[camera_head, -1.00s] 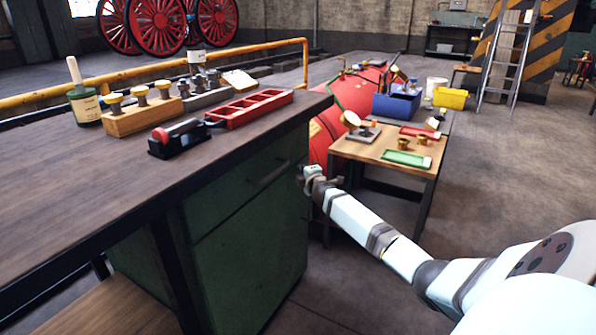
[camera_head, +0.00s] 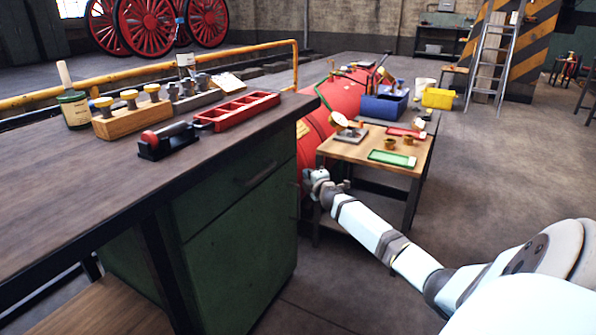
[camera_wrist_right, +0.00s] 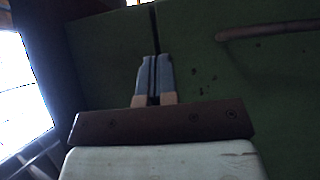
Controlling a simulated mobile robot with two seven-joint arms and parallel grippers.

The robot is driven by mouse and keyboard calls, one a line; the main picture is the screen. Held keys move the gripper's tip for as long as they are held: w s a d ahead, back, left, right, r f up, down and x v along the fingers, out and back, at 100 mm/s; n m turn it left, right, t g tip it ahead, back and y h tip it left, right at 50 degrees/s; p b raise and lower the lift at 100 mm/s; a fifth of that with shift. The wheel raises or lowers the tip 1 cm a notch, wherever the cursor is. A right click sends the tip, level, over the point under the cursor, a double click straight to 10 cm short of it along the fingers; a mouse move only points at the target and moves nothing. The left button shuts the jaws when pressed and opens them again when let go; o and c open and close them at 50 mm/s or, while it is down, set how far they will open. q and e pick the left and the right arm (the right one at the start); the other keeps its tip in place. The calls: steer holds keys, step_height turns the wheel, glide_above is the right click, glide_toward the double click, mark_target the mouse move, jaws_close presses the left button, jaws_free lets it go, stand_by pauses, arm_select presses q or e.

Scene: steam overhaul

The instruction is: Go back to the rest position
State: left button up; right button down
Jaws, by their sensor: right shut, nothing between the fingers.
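My right gripper (camera_head: 314,175) is out beside the right end of the green workbench, in the gap before the small wooden table. In the right wrist view my right gripper (camera_wrist_right: 154,82) has its two fingers together, with nothing between them. Behind the fingers is the green cabinet front (camera_wrist_right: 200,60) with a vertical seam and a handle (camera_wrist_right: 265,29). My right arm comes in from the lower right. My left gripper does not show in any view.
The dark workbench top (camera_head: 60,190) holds a wooden block with several knobs (camera_head: 132,117), a red tray (camera_head: 237,110) and a black tool with a red end (camera_head: 166,140). The small table (camera_head: 340,149) carries a green tray (camera_head: 392,158). Open floor (camera_head: 500,160) lies to the right.

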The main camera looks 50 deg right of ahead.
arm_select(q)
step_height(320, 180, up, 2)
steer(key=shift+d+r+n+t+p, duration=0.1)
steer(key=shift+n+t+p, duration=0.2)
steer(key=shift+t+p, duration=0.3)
arm_select(e)
steer(key=s+d, duration=0.1)
steer(key=s, duration=0.5)
steer(key=shift+s+d+f, duration=0.2)
steer(key=shift+s+d, duration=0.1)
steer(key=shift+d, duration=0.1)
